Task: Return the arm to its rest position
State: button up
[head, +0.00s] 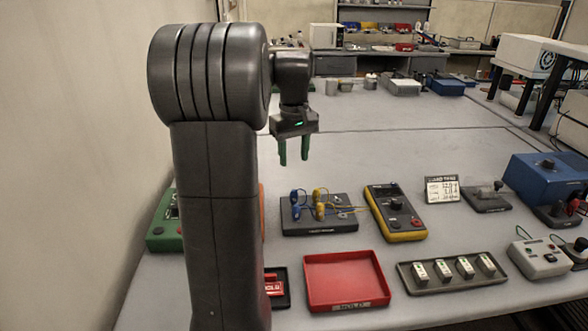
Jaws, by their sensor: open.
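My gripper (294,152) hangs from my arm, pointing down, in the upper middle of the head view. Its two green fingers are apart with nothing between them. It is above the bench (380,150), behind the dark board with blue and yellow plugs (318,215), and touches nothing. My arm's column and shoulder stand at the left and hide part of the bench behind them. No sealed cylinder can be made out.
A red tray (345,281), a yellow-edged meter (395,212), a dark tray with several small blocks (453,271) and a blue box (546,177) lie at the front. A green device (163,222) is partly hidden at left.

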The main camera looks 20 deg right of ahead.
aim_at(294, 190)
jog(key=shift+r, duration=0.5)
notch_tip(294, 190, down, 14)
jog(key=shift+r, duration=0.1)
dwell(0.5)
